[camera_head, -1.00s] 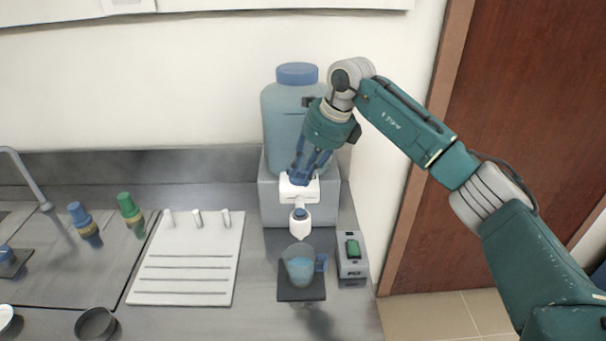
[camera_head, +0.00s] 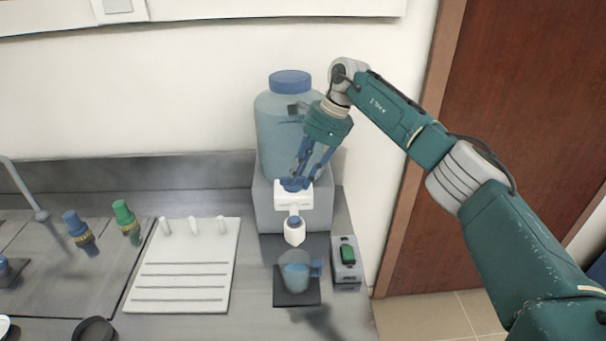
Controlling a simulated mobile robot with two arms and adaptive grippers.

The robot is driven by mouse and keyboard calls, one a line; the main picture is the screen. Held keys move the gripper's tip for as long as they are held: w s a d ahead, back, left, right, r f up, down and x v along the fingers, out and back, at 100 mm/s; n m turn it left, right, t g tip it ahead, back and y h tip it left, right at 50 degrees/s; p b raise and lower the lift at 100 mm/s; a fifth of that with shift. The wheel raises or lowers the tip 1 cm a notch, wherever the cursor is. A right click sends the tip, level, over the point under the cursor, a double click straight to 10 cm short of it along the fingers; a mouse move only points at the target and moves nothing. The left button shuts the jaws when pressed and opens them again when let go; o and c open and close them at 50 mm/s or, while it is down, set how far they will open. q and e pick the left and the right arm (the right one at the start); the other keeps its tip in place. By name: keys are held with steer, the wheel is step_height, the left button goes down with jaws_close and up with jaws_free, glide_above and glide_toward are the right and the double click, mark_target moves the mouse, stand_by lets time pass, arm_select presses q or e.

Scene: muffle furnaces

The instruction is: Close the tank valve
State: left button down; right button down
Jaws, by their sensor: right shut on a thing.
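The tank (camera_head: 284,135) is a large translucent blue bottle with a blue cap, on a grey block at the back of the counter. Its white valve (camera_head: 294,203) sticks out at the front, with a spout pointing down. My right gripper (camera_head: 297,182) is shut on the blue valve handle (camera_head: 289,184) at the top of the valve, and its fingers hide part of it. A clear beaker (camera_head: 295,272) with blue liquid stands below the spout on a dark square plate (camera_head: 297,298). My left gripper is not in view.
A grey box with a green switch (camera_head: 347,254) stands right of the beaker. A white rack board (camera_head: 185,265) with pegs lies to the left. Green (camera_head: 126,217) and blue (camera_head: 77,229) taps and a grey faucet are farther left. A dark bowl (camera_head: 94,331) sits at the front.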

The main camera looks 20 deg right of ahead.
steer(key=shift+w+a+r, duration=0.2)
steer(key=shift+a+r, duration=0.15)
steer(key=shift+a, duration=0.1)
steer(key=c, duration=1.6)
jaws_free()
steer(key=shift+a, duration=0.1)
steer(key=shift+o, duration=0.2)
steer(key=shift+a+f, duration=0.2)
steer(key=shift+d+f, duration=0.1)
steer(key=shift+d, duration=0.2)
steer(key=v, duration=1.2)
